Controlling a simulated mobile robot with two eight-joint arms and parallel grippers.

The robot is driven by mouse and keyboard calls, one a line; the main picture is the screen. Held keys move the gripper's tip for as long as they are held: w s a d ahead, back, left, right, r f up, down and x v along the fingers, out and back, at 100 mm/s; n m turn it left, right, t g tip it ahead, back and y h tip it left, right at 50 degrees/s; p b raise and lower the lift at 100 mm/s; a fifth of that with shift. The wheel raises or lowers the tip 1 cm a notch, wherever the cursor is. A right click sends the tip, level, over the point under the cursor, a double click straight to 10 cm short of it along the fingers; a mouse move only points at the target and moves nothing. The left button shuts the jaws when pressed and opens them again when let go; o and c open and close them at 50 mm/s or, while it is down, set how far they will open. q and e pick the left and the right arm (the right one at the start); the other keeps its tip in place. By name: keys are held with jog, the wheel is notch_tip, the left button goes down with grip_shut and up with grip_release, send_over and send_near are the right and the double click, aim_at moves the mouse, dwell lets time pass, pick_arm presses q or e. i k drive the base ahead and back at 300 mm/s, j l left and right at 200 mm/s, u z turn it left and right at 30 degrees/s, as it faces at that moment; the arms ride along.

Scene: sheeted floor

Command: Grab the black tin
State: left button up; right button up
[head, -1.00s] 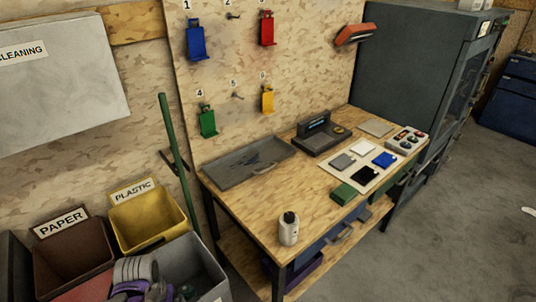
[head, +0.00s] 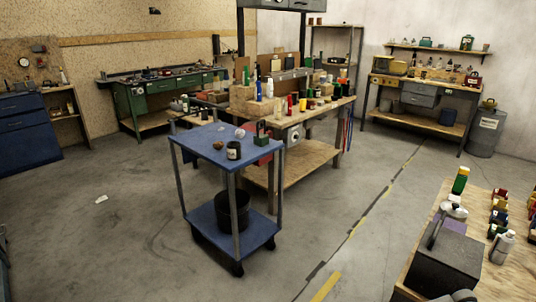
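A small black tin (head: 234,150) with a pale label stands upright on the top shelf of a blue cart (head: 205,143), near its front edge. Beside it on the same shelf are a small brown round thing (head: 218,145), a whitish round thing (head: 240,133) and a dark green block-like item (head: 262,140). A larger black bucket-like container (head: 232,210) sits on the cart's lower shelf. Neither of my grippers shows in the head view.
A wooden workbench (head: 300,166) crowded with bottles and cans stands right behind the cart. Another table (head: 517,262) with a dark box (head: 440,264) fills the lower right. Grey floor (head: 110,235) is open to the left and front of the cart, except for a small white scrap (head: 101,199).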

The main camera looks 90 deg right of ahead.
aim_at(234, 151)
jog(key=z, duration=1.85)
jog(key=i+z, duration=0.45)
jog(key=z, duration=0.25)
jog(key=i+z, duration=0.3)
jog(key=i+j, duration=0.1)
jog(key=i+z, duration=0.05)
jog(key=i, duration=0.05)
